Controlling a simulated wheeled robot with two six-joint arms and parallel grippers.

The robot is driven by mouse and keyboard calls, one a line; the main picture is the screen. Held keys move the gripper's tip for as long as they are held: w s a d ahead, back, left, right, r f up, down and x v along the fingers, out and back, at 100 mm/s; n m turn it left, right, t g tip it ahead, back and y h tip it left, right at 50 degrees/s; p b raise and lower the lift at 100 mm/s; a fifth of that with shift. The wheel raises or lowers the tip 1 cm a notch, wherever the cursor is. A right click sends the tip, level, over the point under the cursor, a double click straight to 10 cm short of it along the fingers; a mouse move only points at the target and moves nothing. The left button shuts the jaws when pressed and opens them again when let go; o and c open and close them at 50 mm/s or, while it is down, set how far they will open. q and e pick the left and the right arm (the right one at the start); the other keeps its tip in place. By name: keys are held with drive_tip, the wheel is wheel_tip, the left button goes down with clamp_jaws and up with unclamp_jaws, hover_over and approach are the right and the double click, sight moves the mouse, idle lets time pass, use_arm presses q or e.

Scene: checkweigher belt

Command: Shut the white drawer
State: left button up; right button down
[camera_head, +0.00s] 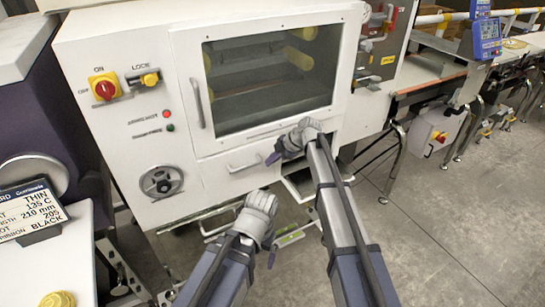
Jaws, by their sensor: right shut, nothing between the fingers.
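The white drawer (228,174) is in the lower front of the white machine, below the window, with a bar handle (243,166) on its front. I cannot tell how far out it stands, as my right gripper and arm cover its right side. My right gripper (273,158) is shut and empty, its purple tip just right of the handle; I cannot tell whether it touches the drawer front. My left gripper (271,256) is lower, in front of the machine and apart from the drawer. Its fingers are mostly hidden behind its wrist.
A windowed door (268,80) with an upright handle is above the drawer. A red switch (104,88) and a handwheel (161,182) are on the left. A dark open tray (300,185) is under my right gripper. Conveyors (430,85) stand at right; the floor (430,230) there is clear.

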use_arm(q)
wheel_tip(320, 180, up, 8)
drive_tip(key=p, duration=0.8)
drive_tip(key=shift+d, duration=0.15)
use_arm(e)
drive_tip(key=v, duration=1)
drive_tip(key=shift+s+d, duration=0.2)
drive_tip(key=shift+s, duration=0.1)
drive_tip(key=s+d+f+m+g+h, duration=0.1)
drive_tip(key=s+m+h, duration=0.3)
drive_tip(key=s+m, duration=0.5)
drive_tip(key=s+d+f+m+g+h, duration=0.1)
drive_tip(key=s+m, duration=0.9)
drive_tip(key=s, duration=1.4)
wheel_tip(320, 180, down, 2)
drive_tip(key=d+h, duration=0.1)
drive_tip(key=h, duration=0.2)
drive_tip(key=shift+s+g, duration=0.25)
drive_tip(key=shift+g, duration=0.15)
drive_tip(key=shift+f, duration=0.15)
